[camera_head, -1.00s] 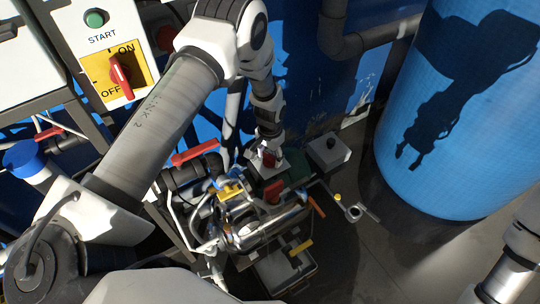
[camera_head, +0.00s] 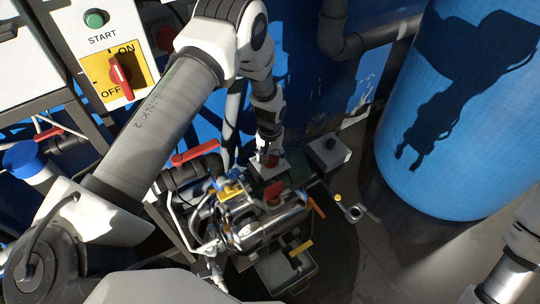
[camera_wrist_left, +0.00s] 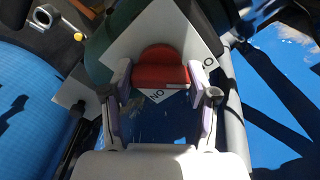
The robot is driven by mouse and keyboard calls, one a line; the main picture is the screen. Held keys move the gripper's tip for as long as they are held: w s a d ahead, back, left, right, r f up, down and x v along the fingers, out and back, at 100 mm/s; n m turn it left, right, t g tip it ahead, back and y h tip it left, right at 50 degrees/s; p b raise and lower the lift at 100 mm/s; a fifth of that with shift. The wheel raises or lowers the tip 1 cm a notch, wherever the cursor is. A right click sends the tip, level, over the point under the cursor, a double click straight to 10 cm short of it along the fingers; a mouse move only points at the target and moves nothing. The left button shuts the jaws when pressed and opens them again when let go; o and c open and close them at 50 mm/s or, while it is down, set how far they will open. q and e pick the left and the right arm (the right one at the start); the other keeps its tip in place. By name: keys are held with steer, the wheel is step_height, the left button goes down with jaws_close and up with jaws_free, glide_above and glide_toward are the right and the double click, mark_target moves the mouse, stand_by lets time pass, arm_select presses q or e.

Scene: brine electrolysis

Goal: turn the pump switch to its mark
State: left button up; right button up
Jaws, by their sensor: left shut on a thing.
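The pump switch is a red knob (camera_head: 270,161) on a white plate (camera_head: 266,170) on top of the pump (camera_head: 265,225). My left gripper (camera_head: 268,157) reaches down onto it from above and partly hides it. In the left wrist view the red knob (camera_wrist_left: 160,68) sits between the two fingertips of my left gripper (camera_wrist_left: 161,80), which is shut on it. The white plate (camera_wrist_left: 150,35) there carries upside-down lettering, with "ON" by the knob's near edge and another label at the right corner. The mark itself is not clear to see. My right gripper is out of view.
A panel with a green START button (camera_head: 95,18) and a red ON/OFF switch (camera_head: 121,76) stands at upper left. A grey box with a black knob (camera_head: 330,144) stands just right of the pump switch. A large blue tank (camera_head: 465,120) fills the right.

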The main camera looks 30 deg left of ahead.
arm_select(q)
steer(key=shift+s+f, duration=0.15)
steer(key=shift+s, duration=0.05)
steer(key=o, duration=1.2)
steer(key=shift+w, duration=0.1)
steer(key=shift+c, duration=0.2)
step_height(320, 180, up, 12)
